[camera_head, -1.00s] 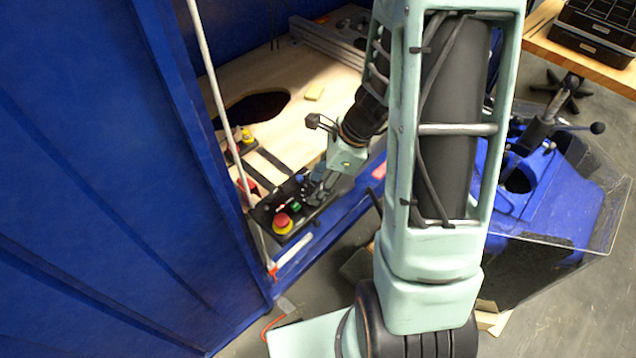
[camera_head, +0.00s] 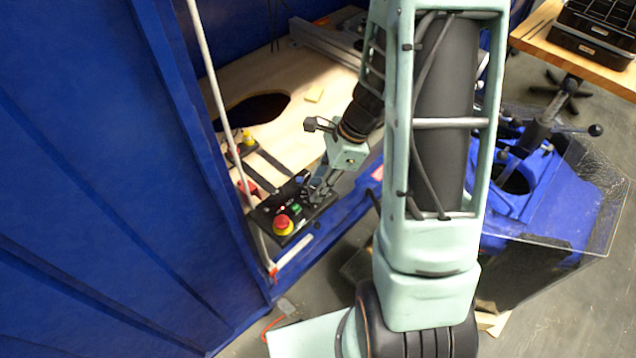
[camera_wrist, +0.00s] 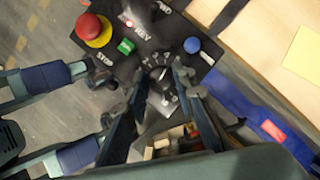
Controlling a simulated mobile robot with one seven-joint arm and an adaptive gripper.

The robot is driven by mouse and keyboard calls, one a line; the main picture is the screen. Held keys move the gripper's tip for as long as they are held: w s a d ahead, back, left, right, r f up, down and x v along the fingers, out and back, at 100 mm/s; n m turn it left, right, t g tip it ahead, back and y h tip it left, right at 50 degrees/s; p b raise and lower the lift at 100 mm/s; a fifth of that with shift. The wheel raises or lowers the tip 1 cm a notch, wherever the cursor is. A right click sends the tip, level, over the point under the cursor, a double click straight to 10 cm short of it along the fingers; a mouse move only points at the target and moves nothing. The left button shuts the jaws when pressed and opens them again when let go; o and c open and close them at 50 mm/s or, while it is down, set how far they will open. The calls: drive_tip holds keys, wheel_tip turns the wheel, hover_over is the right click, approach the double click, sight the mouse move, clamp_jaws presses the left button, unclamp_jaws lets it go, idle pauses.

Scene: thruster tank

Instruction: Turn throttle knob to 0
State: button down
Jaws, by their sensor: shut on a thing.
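The black control panel (camera_head: 268,222) sits at the front corner of the pale wooden bench. In the wrist view, the throttle knob (camera_wrist: 160,74) is on this panel (camera_wrist: 133,58), with white scale digits around it. My gripper (camera_wrist: 157,88) is shut on the knob, one dark finger on each side. The fingers hide part of the knob and scale, and I cannot tell exactly which digit it points to. In the head view, my gripper (camera_head: 311,193) is at the panel's right end, where the knob is hidden.
A red emergency button (camera_head: 283,223) on a yellow base, a green button (camera_wrist: 125,46) and a blue knob (camera_wrist: 192,45) share the panel. A blue wall and a white pole (camera_head: 213,75) stand close on the left. A blue machine (camera_head: 555,195) stands right.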

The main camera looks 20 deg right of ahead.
drive_tip(key=n+g, duration=0.1)
drive_tip(key=n, duration=0.2)
drive_tip(key=n+g+p, duration=0.1)
drive_tip(key=n, duration=0.2)
drive_tip(key=shift+w+n+g+p, duration=0.2)
drive_tip(key=shift+n+g+p, duration=0.1)
drive_tip(key=n+h, duration=0.1)
drive_tip(key=n, duration=0.2)
drive_tip(key=n+g+h+p, duration=0.1)
drive_tip(key=n, duration=0.2)
drive_tip(key=shift+w+a+g, duration=0.1)
drive_tip(key=shift+a+g, duration=0.1)
drive_tip(key=shift+g, duration=0.1)
drive_tip(key=n+h, duration=0.1)
drive_tip(key=n, duration=0.2)
drive_tip(key=n+g+h, duration=0.1)
drive_tip(key=n, duration=0.2)
drive_tip(key=shift+a+n, duration=0.15)
drive_tip(key=shift+n, duration=0.15)
drive_tip(key=n+h, duration=0.1)
drive_tip(key=n, duration=0.2)
drive_tip(key=n+h, duration=0.1)
drive_tip(key=n, duration=0.2)
drive_tip(key=shift+a+t+h, duration=0.15)
drive_tip(key=shift+t+h, duration=0.15)
drive_tip(key=c, duration=1.6)
unclamp_jaws()
drive_tip(key=v, duration=1.2)
drive_tip(key=shift+a, duration=0.1)
